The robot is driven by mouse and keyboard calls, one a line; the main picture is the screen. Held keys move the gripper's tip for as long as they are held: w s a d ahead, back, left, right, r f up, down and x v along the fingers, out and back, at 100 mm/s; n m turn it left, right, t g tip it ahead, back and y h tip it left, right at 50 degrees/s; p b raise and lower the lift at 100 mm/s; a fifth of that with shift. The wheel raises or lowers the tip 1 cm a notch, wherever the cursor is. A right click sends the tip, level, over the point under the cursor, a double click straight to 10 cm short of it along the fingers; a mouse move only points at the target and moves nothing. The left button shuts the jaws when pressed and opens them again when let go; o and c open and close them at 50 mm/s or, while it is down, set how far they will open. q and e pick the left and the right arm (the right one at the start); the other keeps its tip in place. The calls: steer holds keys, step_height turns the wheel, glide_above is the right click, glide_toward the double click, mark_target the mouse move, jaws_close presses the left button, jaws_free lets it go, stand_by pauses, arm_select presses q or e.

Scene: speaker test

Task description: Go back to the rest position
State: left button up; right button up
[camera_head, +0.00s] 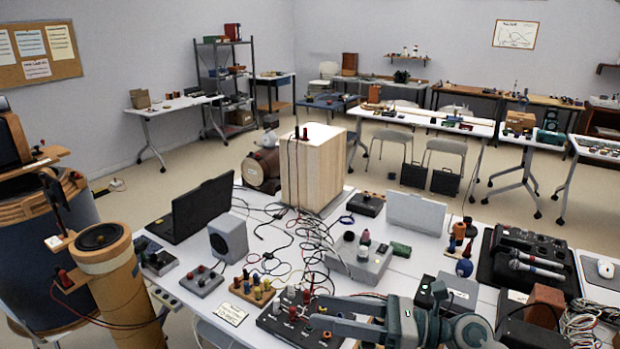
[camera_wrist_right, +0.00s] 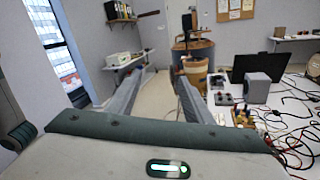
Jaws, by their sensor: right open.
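My right gripper (camera_head: 318,312) reaches in over the near edge of the white table, at the bottom middle of the head view, with its fingers pointing left. In the right wrist view its two fingers (camera_wrist_right: 165,78) stand apart with only floor and room between them. It is open and empty. The black box with terminals (camera_head: 292,318) is close beside the fingertips in the head view; I cannot tell the gap. My left gripper is in neither view.
The white table is crowded: a black laptop (camera_head: 197,208), a grey speaker (camera_head: 228,238), a wooden cabinet (camera_head: 313,168), tangled cables (camera_head: 312,240) and a mixer with microphones (camera_head: 527,262). A cardboard-like tube (camera_head: 118,290) stands left of it. Open floor (camera_head: 135,205) lies behind.

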steer(key=w+d+r+m+t+h, duration=0.2)
steer(key=d+m+t, duration=0.2)
steer(key=m+t, duration=0.5)
steer(key=w+d+r+m+t+h, duration=0.1)
steer(key=d+r+m+t+h, duration=0.4)
steer(key=m, duration=0.6)
steer(key=s+d+f+m+g+h, duration=0.1)
steer(key=s+d+f+m+h, duration=0.1)
steer(key=d+f+m+h, duration=0.55)
steer(key=s+d+f+m+h, duration=0.1)
steer(key=d+f+m+h, duration=0.25)
steer(key=f+m, duration=0.7)
steer(key=s+d+f+m+g+h, duration=0.1)
steer(key=s+f+m+g, duration=0.45)
steer(key=s+f, duration=0.55)
steer(key=s+a+f+m+g+y, duration=0.1)
steer(key=s+f+g, duration=0.35)
steer(key=s, duration=0.35)
steer(key=s+a+f+m+g, duration=0.15)
steer(key=s+f+g, duration=0.3)
steer(key=s, duration=0.45)
steer(key=s+f+b+x, duration=0.1)
steer(key=s+x, duration=0.2)
steer(key=x, duration=1.1)
steer(key=s+x, duration=0.3)
steer(key=x, duration=1.1)
steer(key=s+d+f+g+b, duration=0.1)
steer(key=s+d+f, duration=0.1)
steer(key=s+f, duration=1.7)
steer(key=shift+d+n, duration=0.3)
